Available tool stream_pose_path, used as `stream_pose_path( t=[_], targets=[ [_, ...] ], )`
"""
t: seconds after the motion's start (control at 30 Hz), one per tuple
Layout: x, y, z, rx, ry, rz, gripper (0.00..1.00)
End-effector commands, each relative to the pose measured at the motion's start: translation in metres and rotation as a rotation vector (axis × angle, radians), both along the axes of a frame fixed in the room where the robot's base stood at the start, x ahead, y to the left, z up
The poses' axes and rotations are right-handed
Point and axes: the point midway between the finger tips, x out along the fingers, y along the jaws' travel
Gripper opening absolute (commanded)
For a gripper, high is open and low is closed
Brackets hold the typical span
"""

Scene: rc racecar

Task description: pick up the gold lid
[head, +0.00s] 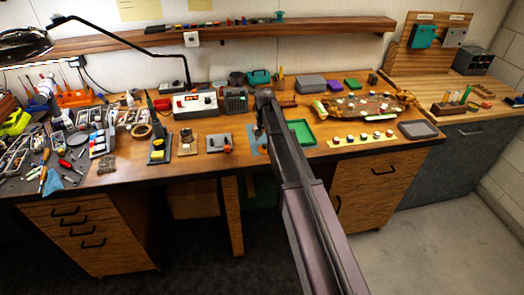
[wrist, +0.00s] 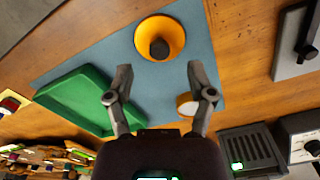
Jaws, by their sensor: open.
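My gripper (wrist: 160,72) is open and empty in the wrist view, its two fingers spread over a blue mat (wrist: 95,55). A small round piece with a gold-brown side and pale face (wrist: 184,104) lies on the mat, just inside the right finger, which partly covers it; it looks like the gold lid. A yellow-orange round cup or funnel with a dark middle (wrist: 176,32) stands beyond the fingertips. I cannot tell from its look whether this is a lid.
A green tray (wrist: 72,100) lies left of the fingers; it also shows in the head view (head: 303,132). A dark vented box (wrist: 252,150) and a white-faced device (wrist: 302,140) stand at lower right.

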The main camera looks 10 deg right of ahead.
Motion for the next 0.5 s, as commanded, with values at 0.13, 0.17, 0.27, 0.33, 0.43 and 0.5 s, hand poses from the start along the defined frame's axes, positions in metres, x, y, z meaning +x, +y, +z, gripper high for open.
stream_pose_path(
  t=[0.13, 0.17, 0.27, 0.33, 0.43, 0.5],
  targets=[
    [-0.002, 0.000, -0.016, 0.000, 0.000, 0.000, 0.70],
    [-0.002, 0.000, -0.018, 0.000, 0.000, 0.000, 0.70],
    [-0.002, 0.000, -0.026, 0.000, 0.000, 0.000, 0.70],
    [-0.002, 0.000, -0.031, 0.000, 0.000, 0.000, 0.70],
    [-0.002, 0.000, -0.036, 0.000, 0.000, 0.000, 0.70],
    [-0.002, 0.000, -0.039, 0.000, 0.000, 0.000, 0.70]
  ],
)
